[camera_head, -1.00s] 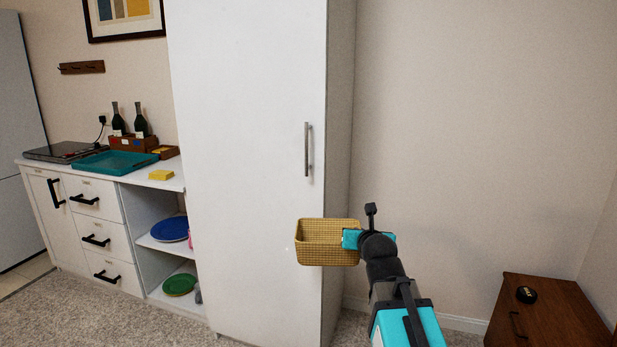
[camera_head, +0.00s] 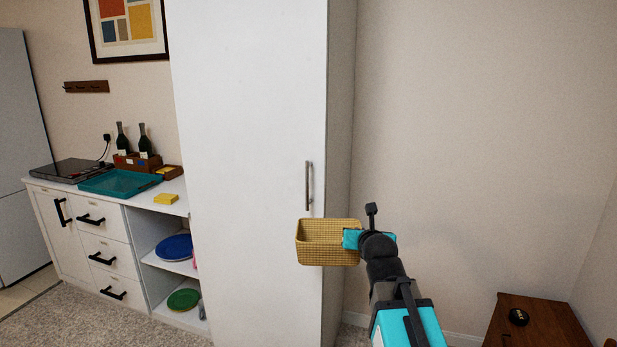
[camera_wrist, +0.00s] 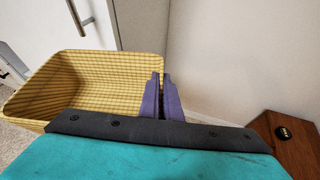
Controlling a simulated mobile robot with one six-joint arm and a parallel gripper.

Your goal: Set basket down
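The yellow woven basket (camera_head: 328,245) is upright and looks empty, held in the air in front of the tall white cabinet. My gripper (camera_head: 352,239) is at the basket's right side in the head view. In the wrist view the basket (camera_wrist: 95,75) fills the left part, and the purple fingers of my gripper (camera_wrist: 161,97) are close together at its right wall. The gripper appears shut on that wall; the exact contact is partly hidden.
The tall white cabinet (camera_head: 250,150) is closed, with a vertical handle (camera_head: 309,186). A counter at left holds a teal tray (camera_head: 120,182), bottles and a yellow block (camera_head: 166,199); plates sit on shelves below. A brown wooden cabinet (camera_head: 540,325) with a black round object (camera_head: 518,317) stands at lower right.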

